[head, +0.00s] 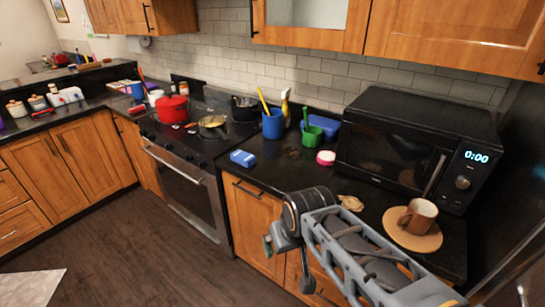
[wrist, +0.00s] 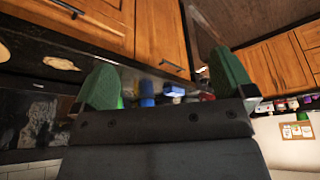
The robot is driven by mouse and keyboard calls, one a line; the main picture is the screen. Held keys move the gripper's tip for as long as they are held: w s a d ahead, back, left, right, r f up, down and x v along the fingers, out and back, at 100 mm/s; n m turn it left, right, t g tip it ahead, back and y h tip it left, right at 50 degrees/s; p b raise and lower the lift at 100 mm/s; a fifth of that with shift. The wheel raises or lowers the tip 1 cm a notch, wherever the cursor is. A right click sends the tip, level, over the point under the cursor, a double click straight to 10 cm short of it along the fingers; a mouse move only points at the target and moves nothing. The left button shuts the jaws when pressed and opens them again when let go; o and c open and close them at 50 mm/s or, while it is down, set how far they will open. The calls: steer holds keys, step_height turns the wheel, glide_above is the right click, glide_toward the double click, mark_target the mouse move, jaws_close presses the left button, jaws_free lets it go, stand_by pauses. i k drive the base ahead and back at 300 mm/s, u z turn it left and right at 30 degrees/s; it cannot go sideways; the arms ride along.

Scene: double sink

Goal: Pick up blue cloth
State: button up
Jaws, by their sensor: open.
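A small blue block-shaped item with white markings (head: 243,158), the only blue thing lying flat that could be the cloth, is on the dark counter just right of the stove, near the front edge. My gripper (head: 270,243) is in front of the counter, lower in the picture and apart from the blue item. In the wrist view my gripper's two green fingers (wrist: 165,78) are spread wide, with nothing held between them. That view is upside down; small blue shapes show far off between the fingers, and I cannot tell which is the cloth.
A blue cup (head: 272,124), green cup (head: 312,135) and pink-and-white round item (head: 326,158) stand behind and right. A crumpled beige item (head: 350,202), a mug (head: 418,215) on a plate and a microwave (head: 400,150) are farther right. The floor (head: 130,250) is clear.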

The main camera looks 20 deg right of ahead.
mark_target(243, 158)
steer(key=u, duration=0.45)
steer(key=k, duration=0.6)
steer(key=u, duration=0.9)
steer(key=i, duration=1.05)
steer(key=z, duration=0.4)
steer(key=i, duration=1)
steer(key=z, duration=1.3)
steer(key=i, duration=0.55)
steer(key=z, duration=0.45)
